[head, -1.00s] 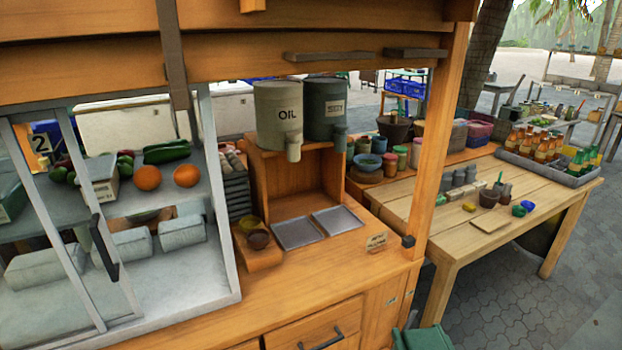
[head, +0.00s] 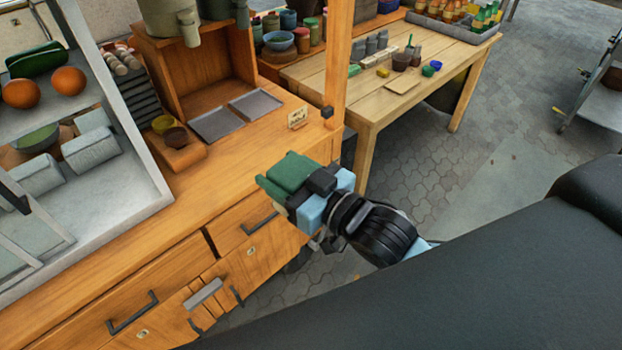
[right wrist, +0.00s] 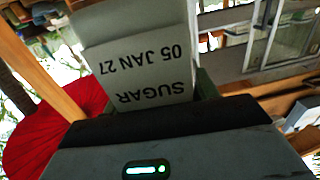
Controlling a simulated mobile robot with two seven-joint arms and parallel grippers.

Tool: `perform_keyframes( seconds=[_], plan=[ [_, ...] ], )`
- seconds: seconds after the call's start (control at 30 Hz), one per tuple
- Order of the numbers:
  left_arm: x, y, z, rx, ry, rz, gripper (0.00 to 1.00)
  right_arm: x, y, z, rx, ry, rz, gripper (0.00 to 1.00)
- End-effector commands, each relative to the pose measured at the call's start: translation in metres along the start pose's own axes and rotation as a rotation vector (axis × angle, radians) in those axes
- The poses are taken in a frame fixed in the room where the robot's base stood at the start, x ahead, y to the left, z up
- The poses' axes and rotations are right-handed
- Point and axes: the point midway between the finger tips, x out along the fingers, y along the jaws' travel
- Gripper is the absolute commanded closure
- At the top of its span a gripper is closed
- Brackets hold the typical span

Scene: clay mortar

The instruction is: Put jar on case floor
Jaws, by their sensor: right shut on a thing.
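My right gripper (head: 311,192) is at the end of the arm, above the counter's front edge. In the right wrist view the jar (right wrist: 140,62) is pale grey with dark lettering reading SUGAR and 05 JAN 27, upside down in the picture. The display case stands at the left of the head view. Its pale floor (head: 125,205) carries several white containers along the back. The jar is outside the case, to its right. My left gripper is not in view.
A case door frame with a dark handle (head: 14,196) stands at the far left. The case's shelf (head: 60,110) holds oranges and a green vegetable. A small stand with two bowls (head: 180,155) sits right of the case. The wooden counter (head: 215,195) between is mostly clear.

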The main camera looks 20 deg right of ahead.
Motion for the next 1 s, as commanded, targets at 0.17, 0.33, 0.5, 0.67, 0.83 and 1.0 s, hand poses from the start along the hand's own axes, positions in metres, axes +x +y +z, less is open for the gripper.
perform_keyframes(
  seconds=[0.17,0.33,0.5,0.67,0.83,1.0],
  plan=[
    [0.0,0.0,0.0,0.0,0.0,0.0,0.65,0.016,-0.016,-0.017,-0.007,0.006,-0.102,0.72],
    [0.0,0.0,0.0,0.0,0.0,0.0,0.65,0.026,-0.027,-0.026,-0.004,0.005,-0.172,0.72],
    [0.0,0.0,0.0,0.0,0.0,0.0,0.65,0.031,-0.033,-0.031,-0.003,0.003,-0.208,0.72],
    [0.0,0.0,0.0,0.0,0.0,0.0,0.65,0.032,-0.034,-0.032,-0.001,0.002,-0.216,0.72],
    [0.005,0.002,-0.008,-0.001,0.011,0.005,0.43,0.032,-0.034,-0.031,0.0,0.0,-0.215,0.72],
    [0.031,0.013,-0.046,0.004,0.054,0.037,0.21,0.032,-0.034,-0.031,-0.001,0.002,-0.215,0.72]
  ],
)
